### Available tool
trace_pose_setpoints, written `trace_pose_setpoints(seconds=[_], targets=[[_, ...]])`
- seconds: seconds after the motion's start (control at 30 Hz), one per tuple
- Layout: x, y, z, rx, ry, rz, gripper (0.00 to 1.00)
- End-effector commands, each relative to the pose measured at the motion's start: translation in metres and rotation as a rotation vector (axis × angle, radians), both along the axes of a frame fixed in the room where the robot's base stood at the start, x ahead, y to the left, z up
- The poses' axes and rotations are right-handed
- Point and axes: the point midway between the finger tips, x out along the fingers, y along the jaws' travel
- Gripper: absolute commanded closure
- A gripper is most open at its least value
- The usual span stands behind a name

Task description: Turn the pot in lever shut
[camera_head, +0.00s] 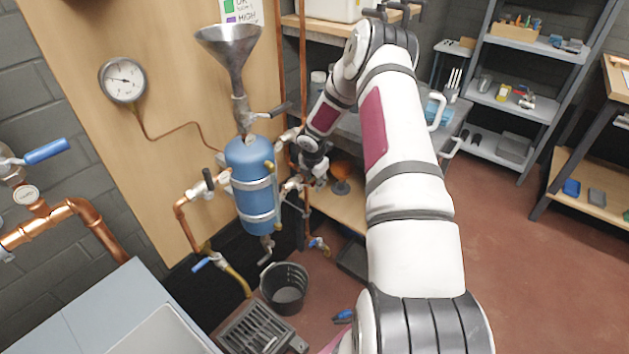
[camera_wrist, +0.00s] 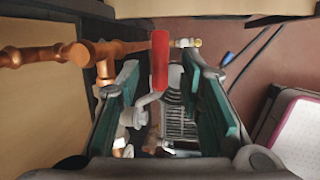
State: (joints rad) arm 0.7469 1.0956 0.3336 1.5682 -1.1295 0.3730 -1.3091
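A blue pot (camera_head: 251,180) with two metal bands stands upright against the wooden panel in the head view, with a steel funnel (camera_head: 232,55) above it. My gripper (camera_head: 318,174) is just right of the pot, by the copper pipework. In the wrist view a red lever handle (camera_wrist: 160,60) on a bent grey arm joins a metal valve (camera_wrist: 134,118). My gripper (camera_wrist: 165,82) is open, with its green-padded fingers on either side of the lever and a gap showing at each side. The fingers are not closed on it. No label tells which lever this is.
Copper pipe (camera_wrist: 30,56) runs close by the left finger in the wrist view. A black bucket (camera_head: 285,288) and a floor grate (camera_head: 258,328) are below the pot. A wooden shelf (camera_head: 340,207) is behind my gripper.

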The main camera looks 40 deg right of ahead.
Motion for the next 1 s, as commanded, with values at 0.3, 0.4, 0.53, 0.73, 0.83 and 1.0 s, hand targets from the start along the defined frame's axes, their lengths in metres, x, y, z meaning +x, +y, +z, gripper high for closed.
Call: trace_pose_setpoints(seconds=[0.3, 0.4, 0.53, 0.73, 0.83, 1.0], targets=[[-0.013, 0.015, 0.011, -0.004, 0.004, 0.008, 0.66], [-0.028, 0.028, 0.012, -0.002, 0.005, 0.007, 0.66], [-0.041, 0.042, 0.011, -0.003, 0.004, 0.008, 0.66], [-0.055, 0.056, 0.009, -0.003, 0.004, 0.008, 0.66], [-0.062, 0.061, 0.009, -0.003, 0.004, 0.008, 0.66], [-0.072, 0.071, 0.009, 0.001, 0.007, 0.006, 0.66]])
